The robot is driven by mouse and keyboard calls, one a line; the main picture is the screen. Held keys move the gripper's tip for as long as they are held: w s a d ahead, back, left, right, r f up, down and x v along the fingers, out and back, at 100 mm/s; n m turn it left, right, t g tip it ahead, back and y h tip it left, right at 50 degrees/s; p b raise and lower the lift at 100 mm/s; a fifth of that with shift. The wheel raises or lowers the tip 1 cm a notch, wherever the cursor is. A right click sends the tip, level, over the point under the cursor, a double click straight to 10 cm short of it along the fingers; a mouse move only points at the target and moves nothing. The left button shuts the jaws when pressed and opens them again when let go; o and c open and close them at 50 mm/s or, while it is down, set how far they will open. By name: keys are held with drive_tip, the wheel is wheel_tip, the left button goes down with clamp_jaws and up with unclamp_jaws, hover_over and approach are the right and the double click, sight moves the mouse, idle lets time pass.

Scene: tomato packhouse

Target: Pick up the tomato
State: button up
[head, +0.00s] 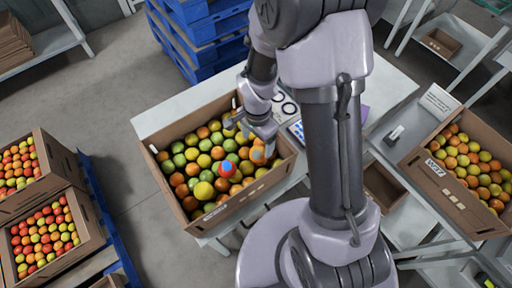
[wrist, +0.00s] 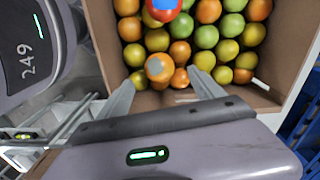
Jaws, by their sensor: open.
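Many green, yellow and orange tomatoes fill an open cardboard box (head: 167,183) on a white table. My gripper (head: 262,143) is over the box's right side in the head view. In the wrist view my gripper (wrist: 163,82) is open, its two pale fingers apart. An orange tomato (wrist: 159,68) with a greyish patch shows just beyond and between the fingertips; whether they touch it I cannot tell. A red tomato with a bright blue patch (head: 227,169) lies near the box's middle; it is cut off at the wrist view's top edge (wrist: 163,7).
The box wall (wrist: 290,40) stands close around the tomatoes. Another tomato box (head: 440,187) sits on the right-hand table, and boxes of redder tomatoes (head: 75,205) stand at left. Blue pallets (head: 205,45) are stacked behind the table.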

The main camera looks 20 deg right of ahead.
sight(258, 150)
drive_tip(key=f+b, duration=0.2)
drive_tip(key=f, duration=0.6)
drive_tip(key=shift+d, duration=0.2)
drive_tip(key=shift+c, duration=1.1)
drive_tip(key=c, duration=0.8)
drive_tip(key=shift+o, duration=0.2)
